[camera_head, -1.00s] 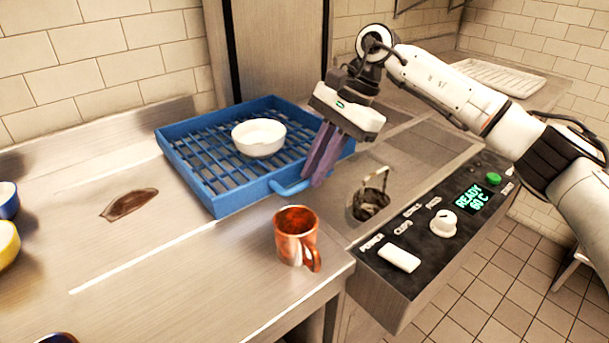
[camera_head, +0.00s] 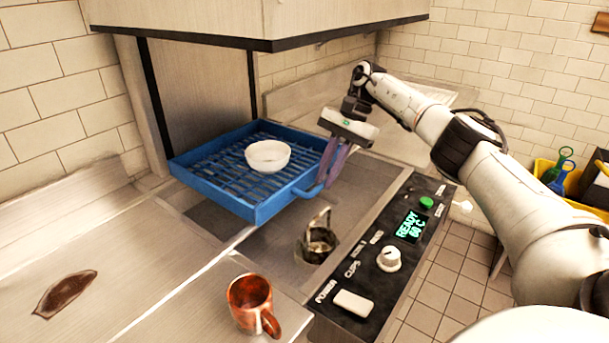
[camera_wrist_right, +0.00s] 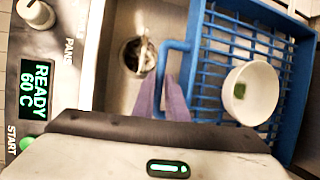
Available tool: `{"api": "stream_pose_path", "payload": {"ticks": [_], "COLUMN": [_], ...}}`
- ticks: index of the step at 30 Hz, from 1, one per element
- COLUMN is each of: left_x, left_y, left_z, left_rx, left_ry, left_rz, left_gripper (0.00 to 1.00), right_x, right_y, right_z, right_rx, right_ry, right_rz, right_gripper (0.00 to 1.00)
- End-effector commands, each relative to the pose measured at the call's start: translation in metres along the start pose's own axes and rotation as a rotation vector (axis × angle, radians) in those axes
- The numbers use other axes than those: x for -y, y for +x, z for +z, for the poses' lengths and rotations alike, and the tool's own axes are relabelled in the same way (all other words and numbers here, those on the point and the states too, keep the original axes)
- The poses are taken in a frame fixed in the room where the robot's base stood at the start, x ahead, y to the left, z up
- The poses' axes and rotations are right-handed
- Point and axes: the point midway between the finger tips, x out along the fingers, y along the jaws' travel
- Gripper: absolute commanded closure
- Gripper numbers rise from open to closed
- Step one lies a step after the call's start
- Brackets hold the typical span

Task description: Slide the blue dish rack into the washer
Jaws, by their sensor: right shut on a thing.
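The blue dish rack (camera_head: 215,188) sits over the washer's bed, beneath the raised hood of the washer (camera_head: 270,22). A white bowl (camera_head: 268,156) stands in it, and the wrist view shows a green patch inside the bowl (camera_wrist_right: 250,92). My right gripper (camera_head: 326,180) is shut on the rack's blue handle at the rack's right front corner. In the right wrist view its purple fingers (camera_wrist_right: 163,100) are at the handle (camera_wrist_right: 172,48). My left gripper is not in view.
A copper mug (camera_head: 248,303) stands on the counter near the washer's edge. A basket-like drain part (camera_head: 319,238) sits in the bed, beside the control panel (camera_head: 385,245) reading READY 60 C. A yellow bin (camera_head: 560,185) stands at right.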

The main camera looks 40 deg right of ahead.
Motion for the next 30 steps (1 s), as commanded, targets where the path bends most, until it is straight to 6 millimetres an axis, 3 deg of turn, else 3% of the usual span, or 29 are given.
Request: {"api": "stream_pose_path", "payload": {"ticks": [8,21,22,25,30], "left_x": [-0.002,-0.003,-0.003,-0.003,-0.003], "left_y": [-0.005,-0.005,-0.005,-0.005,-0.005], "left_z": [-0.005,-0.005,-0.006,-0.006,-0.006], "left_rx": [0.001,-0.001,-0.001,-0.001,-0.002], "left_ry": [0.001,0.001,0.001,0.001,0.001], "left_rz": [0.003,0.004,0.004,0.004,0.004], "left_gripper": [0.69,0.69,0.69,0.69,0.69], "right_x": [-0.012,-0.014,-0.014,-0.014,-0.014], "right_y": [-0.011,-0.012,-0.012,-0.012,-0.011], "right_z": [-0.019,-0.022,-0.022,-0.022,-0.021], "right_rx": [-0.004,-0.004,-0.004,-0.004,-0.004], "right_ry": [0.014,0.015,0.015,0.015,0.014], "right_rz": [-0.004,-0.005,-0.005,-0.005,-0.005], "right_gripper": [1.0,1.0,0.84,0.69,0.69]}}
